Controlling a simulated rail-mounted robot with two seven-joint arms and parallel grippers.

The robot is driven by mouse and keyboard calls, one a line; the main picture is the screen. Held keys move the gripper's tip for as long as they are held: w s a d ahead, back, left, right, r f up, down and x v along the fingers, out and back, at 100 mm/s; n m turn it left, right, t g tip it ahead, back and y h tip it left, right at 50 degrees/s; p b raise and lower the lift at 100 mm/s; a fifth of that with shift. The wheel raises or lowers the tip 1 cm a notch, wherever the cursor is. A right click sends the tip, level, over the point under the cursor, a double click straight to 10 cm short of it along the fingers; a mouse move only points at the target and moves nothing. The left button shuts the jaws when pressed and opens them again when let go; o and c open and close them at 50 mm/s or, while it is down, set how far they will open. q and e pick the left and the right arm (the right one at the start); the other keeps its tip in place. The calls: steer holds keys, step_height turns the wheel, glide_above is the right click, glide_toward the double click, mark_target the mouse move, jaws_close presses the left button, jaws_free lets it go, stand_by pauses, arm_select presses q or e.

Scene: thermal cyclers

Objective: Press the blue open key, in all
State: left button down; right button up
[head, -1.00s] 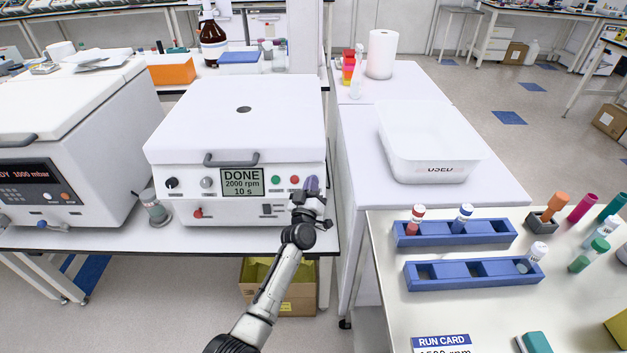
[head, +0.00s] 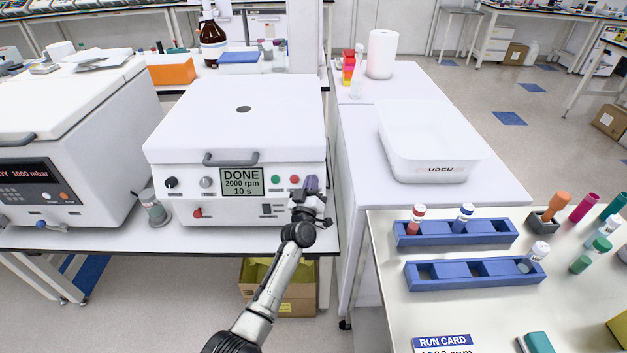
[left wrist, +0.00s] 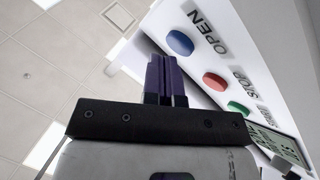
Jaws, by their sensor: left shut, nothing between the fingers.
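The white centrifuge (head: 235,120) stands on the bench with its lid down, and its display (head: 241,182) reads DONE, 2000 rpm, 10 s. In the left wrist view, the blue key (left wrist: 180,43) is labelled OPEN, beside a red STOP key (left wrist: 214,81) and a green key (left wrist: 238,107). My left gripper (head: 311,183) is at the right end of the front panel and hides the blue key in the head view. Its purple fingers (left wrist: 166,65) are shut and empty, with tips close to the blue key; I cannot tell whether they touch it. My right gripper is not in view.
Another white machine (head: 60,130) stands on the left, with a small jar (head: 153,207) between the two. At the right are a white bin marked USED (head: 430,140) and blue tube racks (head: 474,273) on a table. The floor in front of the bench is mostly clear.

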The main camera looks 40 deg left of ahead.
arm_select(q)
steer(key=shift+w+a+f+b, duration=0.2)
steer(key=shift+w+f+b, duration=0.05)
steer(key=shift+b, duration=0.1)
stand_by(0.5)
steer(key=shift+r, duration=0.1)
stand_by(0.3)
steer(key=shift+s+d+r+p, duration=0.3)
steer(key=shift+s+d+p, duration=0.2)
steer(key=shift+p, duration=0.6)
steer(key=s+d+r+p, duration=0.1)
steer(key=p, duration=0.1)
steer(key=s+d+r+p, duration=0.1)
steer(key=s+p, duration=0.1)
steer(key=p, duration=0.1)
steer(key=shift+s+d, duration=0.25)
steer(key=shift+d, duration=0.15)
